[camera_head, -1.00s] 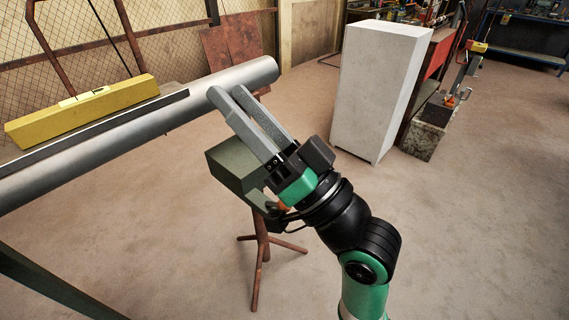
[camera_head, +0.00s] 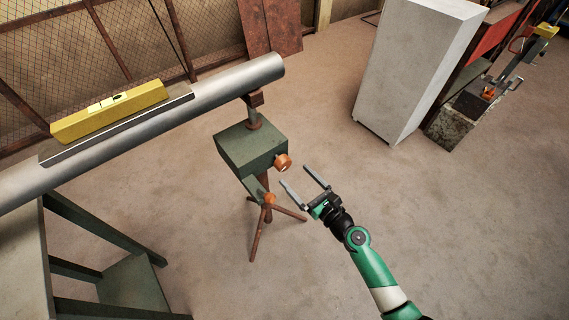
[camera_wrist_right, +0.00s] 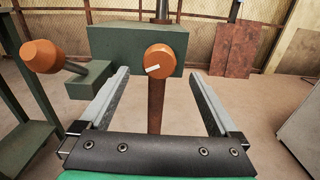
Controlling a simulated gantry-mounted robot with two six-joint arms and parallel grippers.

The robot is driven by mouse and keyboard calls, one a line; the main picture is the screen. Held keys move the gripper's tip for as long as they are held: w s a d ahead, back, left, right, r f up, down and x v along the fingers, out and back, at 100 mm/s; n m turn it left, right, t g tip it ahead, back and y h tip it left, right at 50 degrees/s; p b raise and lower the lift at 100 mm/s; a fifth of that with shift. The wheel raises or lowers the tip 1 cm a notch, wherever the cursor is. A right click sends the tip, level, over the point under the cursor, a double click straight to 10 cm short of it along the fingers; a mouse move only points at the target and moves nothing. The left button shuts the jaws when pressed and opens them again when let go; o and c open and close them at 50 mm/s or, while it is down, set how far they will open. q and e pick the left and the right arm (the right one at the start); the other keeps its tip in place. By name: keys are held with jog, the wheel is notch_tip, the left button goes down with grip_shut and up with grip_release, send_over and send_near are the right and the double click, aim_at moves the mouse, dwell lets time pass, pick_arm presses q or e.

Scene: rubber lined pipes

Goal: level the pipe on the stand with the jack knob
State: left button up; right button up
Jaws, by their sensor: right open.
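The grey pipe (camera_head: 222,88) runs from lower left to upper right in the head view, its right part over the stand's support post. A yellow spirit level (camera_head: 110,110) lies along a flat strip on top of it. The green jack box (camera_head: 250,148) stands on rusty tripod legs, with an orange knob (camera_head: 283,162) on its right side. In the right wrist view the orange knob (camera_wrist_right: 165,62) with a white mark is ahead, between the spread fingers. My right gripper (camera_head: 304,175) is open and empty, just right of the knob and apart from it. My left gripper is not in view.
A second orange knob (camera_wrist_right: 42,57) is on a lower arm of the stand. A green frame (camera_head: 100,235) holds the pipe's left part. A white cabinet (camera_head: 415,70) stands at the back right. The floor right of the stand is clear.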

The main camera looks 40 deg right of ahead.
aim_at(286, 166)
jog(key=w, duration=0.3)
jog(key=w+b, duration=0.1)
jog(key=w, duration=0.1)
jog(key=shift+w+d, duration=0.25)
jog(key=shift+w, duration=0.05)
jog(key=shift+w+d, duration=0.15)
jog(key=shift+w, duration=0.45)
jog(key=shift+c, duration=0.2)
jog(key=c, duration=1.3)
jog(key=shift+c, duration=0.2)
jog(key=shift+n, duration=0.4)
